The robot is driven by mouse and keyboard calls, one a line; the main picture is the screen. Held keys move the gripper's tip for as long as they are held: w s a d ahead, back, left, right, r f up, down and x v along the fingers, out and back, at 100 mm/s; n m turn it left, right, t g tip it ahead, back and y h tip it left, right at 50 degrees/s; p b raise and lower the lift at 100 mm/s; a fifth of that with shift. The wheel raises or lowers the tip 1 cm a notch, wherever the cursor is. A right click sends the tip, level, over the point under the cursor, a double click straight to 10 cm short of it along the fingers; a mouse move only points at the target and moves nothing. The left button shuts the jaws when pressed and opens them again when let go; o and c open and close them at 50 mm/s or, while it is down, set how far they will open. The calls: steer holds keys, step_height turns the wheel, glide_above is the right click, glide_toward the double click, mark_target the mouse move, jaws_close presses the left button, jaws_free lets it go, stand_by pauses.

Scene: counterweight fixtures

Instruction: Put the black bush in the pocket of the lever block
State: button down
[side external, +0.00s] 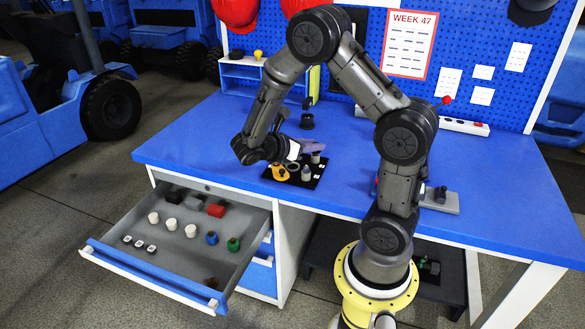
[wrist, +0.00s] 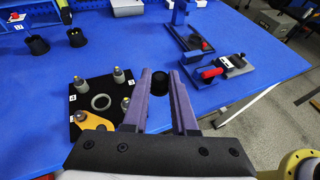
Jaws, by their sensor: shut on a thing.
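My gripper (wrist: 164,85) has purple fingers and is shut on a black bush (wrist: 158,82), a short dark cylinder between the fingertips. In the side external view my gripper (side external: 318,147) is low over the desk, beside a black plate; the bush cannot be made out there. I cannot tell which is the lever block, and no pocket shows clearly.
The black plate (wrist: 76,133) carries grey pegs, a ring (wrist: 101,102) and an orange part (wrist: 92,122). Two black cups (wrist: 37,45) (wrist: 76,38) stand beyond it. An open drawer (side external: 160,262) holds several small parts. The blue desk between plate and fixtures is mostly clear.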

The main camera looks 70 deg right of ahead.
steer(key=w+d+f, duration=0.9)
steer(key=w+d, duration=0.1)
steer(key=shift+f, duration=0.35)
steer(key=shift+w+d+f, duration=0.1)
steer(key=shift+d+f, duration=0.05)
steer(key=shift+f, duration=0.1)
step_height(320, 180, down, 2)
steer(key=shift+f, duration=0.5)
steer(key=shift+f, duration=0.15)
